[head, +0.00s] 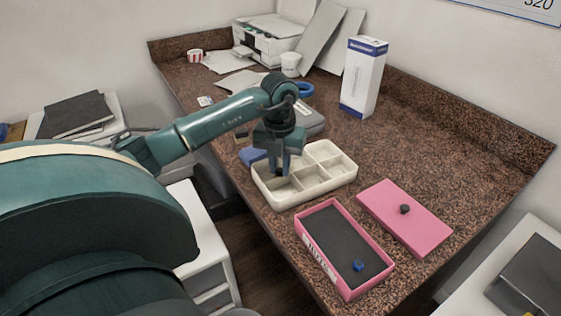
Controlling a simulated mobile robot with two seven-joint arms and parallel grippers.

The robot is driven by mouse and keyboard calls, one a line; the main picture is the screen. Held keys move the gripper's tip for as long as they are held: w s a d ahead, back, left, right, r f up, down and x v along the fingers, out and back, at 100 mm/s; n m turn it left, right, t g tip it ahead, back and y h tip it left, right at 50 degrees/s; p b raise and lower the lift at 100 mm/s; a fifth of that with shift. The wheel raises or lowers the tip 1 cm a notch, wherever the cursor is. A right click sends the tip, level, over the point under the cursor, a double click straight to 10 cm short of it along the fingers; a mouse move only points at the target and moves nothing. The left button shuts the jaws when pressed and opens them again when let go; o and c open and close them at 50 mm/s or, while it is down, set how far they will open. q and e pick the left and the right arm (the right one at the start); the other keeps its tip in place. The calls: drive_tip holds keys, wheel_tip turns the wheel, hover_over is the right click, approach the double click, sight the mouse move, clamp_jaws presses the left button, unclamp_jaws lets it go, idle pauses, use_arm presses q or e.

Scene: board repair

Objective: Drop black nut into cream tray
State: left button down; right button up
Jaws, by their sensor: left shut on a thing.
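The cream tray (318,192) sits near the table's left edge and is divided into several compartments. My left gripper (281,172) points down over the tray's left part, fingers shut on a small dark thing, which I take to be the black nut. The nut is mostly hidden by the fingers, and I cannot tell its exact height above the tray floor. My right gripper is not in view.
A pink box (307,241) with a dark inside holds a blue nut (358,265). Its pink lid (421,230) with a black knob (405,209) lies beside it. A white-and-blue carton (361,80) stands behind. The table's right side is clear.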

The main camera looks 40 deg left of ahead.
sight(280, 170)
use_arm(q)
wheel_tip(280, 170, down, 2)
drive_tip(key=shift+b, duration=0.5)
drive_tip(key=c, duration=1.3)
unclamp_jaws()
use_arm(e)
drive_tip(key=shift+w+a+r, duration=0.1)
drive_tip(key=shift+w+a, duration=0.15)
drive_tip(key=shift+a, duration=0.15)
use_arm(q)
wheel_tip(280, 170, up, 13)
drive_tip(key=shift+r, duration=0.1)
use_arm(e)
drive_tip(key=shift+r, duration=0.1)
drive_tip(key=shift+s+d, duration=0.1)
